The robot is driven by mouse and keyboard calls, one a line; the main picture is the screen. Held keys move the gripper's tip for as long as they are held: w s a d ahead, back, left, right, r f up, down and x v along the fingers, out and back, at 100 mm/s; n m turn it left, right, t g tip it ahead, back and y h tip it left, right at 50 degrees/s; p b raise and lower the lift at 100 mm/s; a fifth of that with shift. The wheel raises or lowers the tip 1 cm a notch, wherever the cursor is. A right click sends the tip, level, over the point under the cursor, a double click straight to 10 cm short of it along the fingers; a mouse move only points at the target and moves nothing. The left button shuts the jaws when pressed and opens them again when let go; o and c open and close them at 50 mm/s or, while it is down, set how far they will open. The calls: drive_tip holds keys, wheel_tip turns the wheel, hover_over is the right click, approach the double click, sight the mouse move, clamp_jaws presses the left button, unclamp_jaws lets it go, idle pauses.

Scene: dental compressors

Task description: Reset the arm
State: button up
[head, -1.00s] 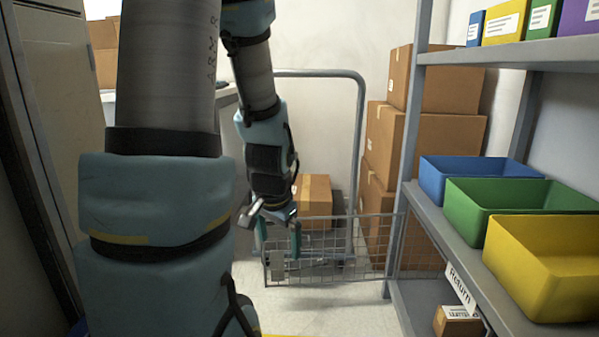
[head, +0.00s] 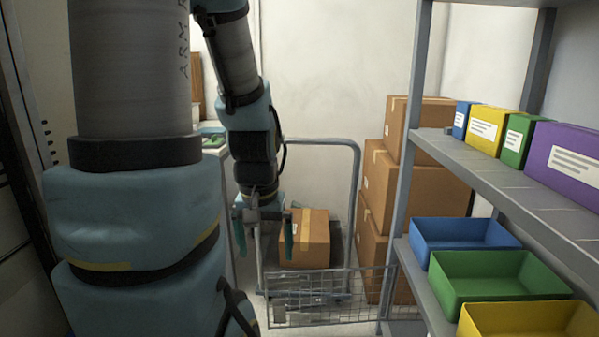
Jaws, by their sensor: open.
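My gripper (head: 263,246) hangs from my arm left of centre in the head view, with its teal fingers pointing down and spread apart. Nothing shows between the fingers. A brown cardboard box (head: 312,240) on a cart stands behind and to the right of it in the picture. My arm comes down from the top left, and a large arm link covers much of the left side.
A grey shelf (head: 490,170) on the right holds coloured boxes and blue, green (head: 485,280) and yellow bins. A cart with a rail (head: 357,200) and a wire basket (head: 330,300) stands ahead. Cardboard boxes (head: 420,150) are stacked beside it. A counter is at left.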

wheel_tip(320, 180, up, 17)
drive_tip(key=p, duration=1.4)
drive_tip(key=shift+c, duration=0.2)
